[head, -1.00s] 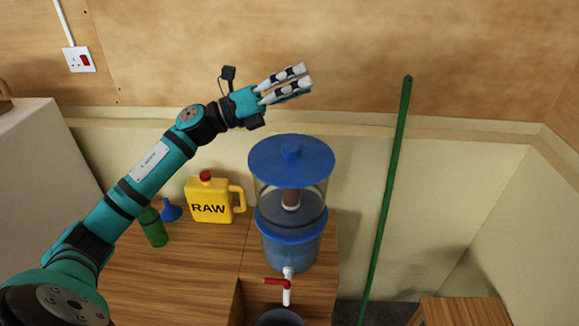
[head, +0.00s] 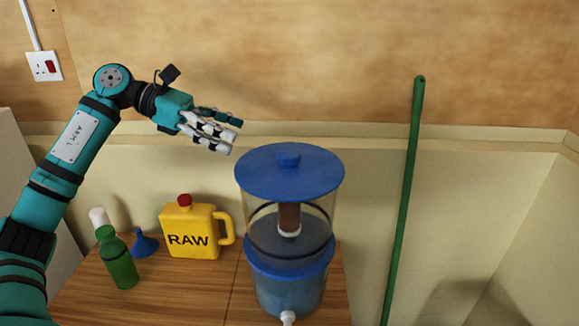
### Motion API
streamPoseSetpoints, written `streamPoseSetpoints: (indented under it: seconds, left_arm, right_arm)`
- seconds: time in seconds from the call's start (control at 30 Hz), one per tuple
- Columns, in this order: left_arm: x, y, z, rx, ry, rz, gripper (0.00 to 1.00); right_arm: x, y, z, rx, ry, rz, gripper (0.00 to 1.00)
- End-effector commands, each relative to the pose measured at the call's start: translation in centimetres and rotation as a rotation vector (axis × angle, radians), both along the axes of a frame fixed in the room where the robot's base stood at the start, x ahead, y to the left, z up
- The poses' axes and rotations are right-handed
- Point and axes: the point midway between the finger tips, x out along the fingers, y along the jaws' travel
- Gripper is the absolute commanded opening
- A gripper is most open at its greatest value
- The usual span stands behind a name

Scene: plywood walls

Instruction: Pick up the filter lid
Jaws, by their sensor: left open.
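My left gripper (head: 229,134) is open and empty. It is up and to the left of the lid, its fingers pointing right and slightly down, apart from the lid. My right gripper does not show. The filter's tap (head: 288,317) is cut off by the bottom edge.
A yellow jug (head: 189,239) marked RAW, a blue funnel (head: 145,244) and a green bottle (head: 118,262) stand on the wooden table (head: 195,292) left of the filter. A green pole (head: 405,200) leans on the wall to the right. The space above the lid is clear.

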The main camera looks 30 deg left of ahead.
Motion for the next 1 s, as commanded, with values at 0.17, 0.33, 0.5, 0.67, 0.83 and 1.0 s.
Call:
streamPoseSetpoints:
  seconds: [0.17, 0.33, 0.5, 0.67, 0.83, 1.0]
  left_arm:
    - [1.4, -3.1, -1.1, -0.002, 0.000, -0.003, 0.72]
    - [2.1, -4.5, -1.9, -0.001, 0.001, -0.001, 0.72]
    - [2.5, -5.6, -2.3, -0.003, 0.002, -0.002, 0.72]
    - [3.2, -7.8, -3.1, -0.003, 0.002, -0.003, 0.72]
    - [3.9, -9.1, -3.9, -0.003, 0.000, -0.001, 0.72]
    - [4.0, -9.1, -4.1, -0.002, 0.000, 0.000, 0.72]
  right_arm:
    - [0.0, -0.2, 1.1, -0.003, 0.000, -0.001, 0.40]
    - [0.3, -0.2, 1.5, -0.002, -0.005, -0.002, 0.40]
    - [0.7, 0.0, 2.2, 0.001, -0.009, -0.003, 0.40]
    - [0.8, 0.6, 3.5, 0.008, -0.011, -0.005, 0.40]
    - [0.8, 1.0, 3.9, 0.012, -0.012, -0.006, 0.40]
    - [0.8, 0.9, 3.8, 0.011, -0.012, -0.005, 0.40]
